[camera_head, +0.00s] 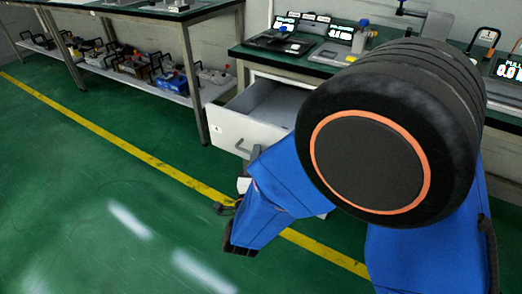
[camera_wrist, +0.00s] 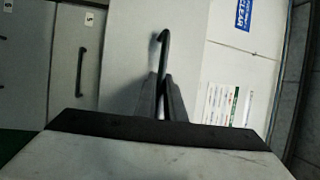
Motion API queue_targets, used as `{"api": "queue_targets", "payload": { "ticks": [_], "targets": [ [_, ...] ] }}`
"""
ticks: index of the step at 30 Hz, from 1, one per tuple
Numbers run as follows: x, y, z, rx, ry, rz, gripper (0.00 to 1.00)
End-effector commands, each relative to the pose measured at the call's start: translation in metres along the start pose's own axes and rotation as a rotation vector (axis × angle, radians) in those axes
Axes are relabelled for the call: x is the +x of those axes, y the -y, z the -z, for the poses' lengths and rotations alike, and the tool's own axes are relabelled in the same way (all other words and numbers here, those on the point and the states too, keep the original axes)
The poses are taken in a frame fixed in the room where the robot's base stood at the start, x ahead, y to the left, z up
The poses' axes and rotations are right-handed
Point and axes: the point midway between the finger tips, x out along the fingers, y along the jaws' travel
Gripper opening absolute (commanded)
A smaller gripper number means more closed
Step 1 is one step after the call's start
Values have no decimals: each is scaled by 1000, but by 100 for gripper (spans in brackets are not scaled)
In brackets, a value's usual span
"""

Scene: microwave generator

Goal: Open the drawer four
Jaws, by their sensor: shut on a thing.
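A white drawer (camera_head: 225,130) stands pulled out under the green-topped bench in the head view, its inside partly visible. Its front carries a small label too small to read and a grey handle (camera_head: 242,147). In the wrist view, the dark handle (camera_wrist: 163,45) stands out from the pale drawer front (camera_wrist: 130,50). My gripper (camera_wrist: 160,88) is shut on this handle, its two fingers on either side of it. In the head view, my gripper is mostly hidden behind my blue arm near the handle. No number four is readable in either view.
Another drawer front (camera_wrist: 75,60), labelled 5, is on the left in the wrist view. A shelf bench (camera_head: 200,98) is at the left. Green floor (camera_head: 80,170) in front is clear.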

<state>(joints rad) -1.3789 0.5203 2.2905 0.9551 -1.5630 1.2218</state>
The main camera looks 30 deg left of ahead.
Motion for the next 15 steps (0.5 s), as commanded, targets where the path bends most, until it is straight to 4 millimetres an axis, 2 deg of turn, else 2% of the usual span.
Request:
{"api": "queue_targets", "payload": {
  "ticks": [12, 13, 15],
  "targets": [
    [-2, 0, -1, -1, 0, -2, 0],
    [-2, -1, -1, -1, 0, -2, 16],
    [-2, 0, -1, -1, 0, -2, 28]
  ]
}}
